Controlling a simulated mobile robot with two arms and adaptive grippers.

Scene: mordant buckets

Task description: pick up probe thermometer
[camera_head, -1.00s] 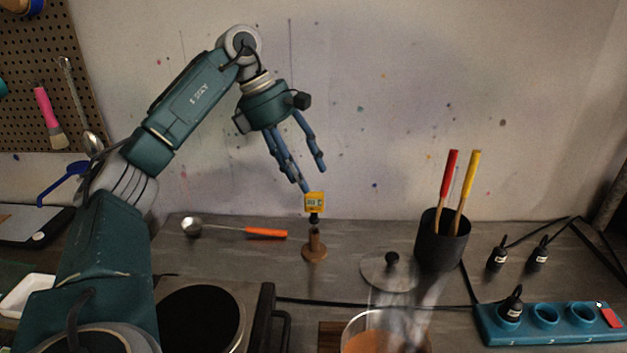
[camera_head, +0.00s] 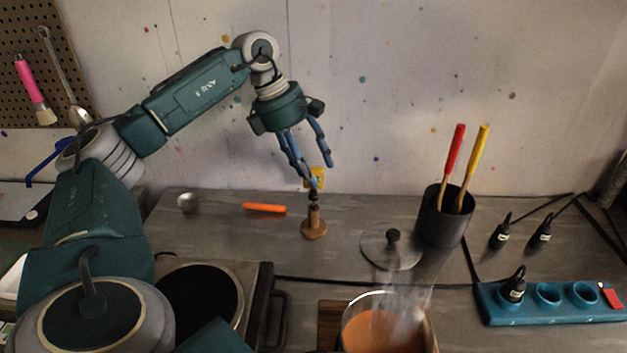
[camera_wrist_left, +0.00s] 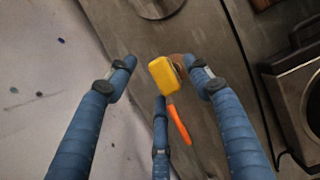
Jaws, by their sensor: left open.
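The probe thermometer has a yellow head (camera_head: 317,177) and stands upright in a brown wooden holder (camera_head: 314,224) on the counter. In the left wrist view its yellow head (camera_wrist_left: 163,75) lies between the fingers. My left gripper (camera_head: 318,176) is open, its blue fingers around or just above the head; in the head view one finger partly covers it. In the left wrist view the fingertips (camera_wrist_left: 165,75) stand apart on either side, and I see no clear grip. The probe's lower part is hidden in the holder. My right gripper is not in view.
A ladle with an orange handle (camera_head: 264,208) lies left of the holder. A glass lid (camera_head: 391,250), a dark cup (camera_head: 443,219) with red and yellow handled tools, and a steaming pot (camera_head: 384,331) are to the right. A hot plate (camera_head: 201,300) is in front.

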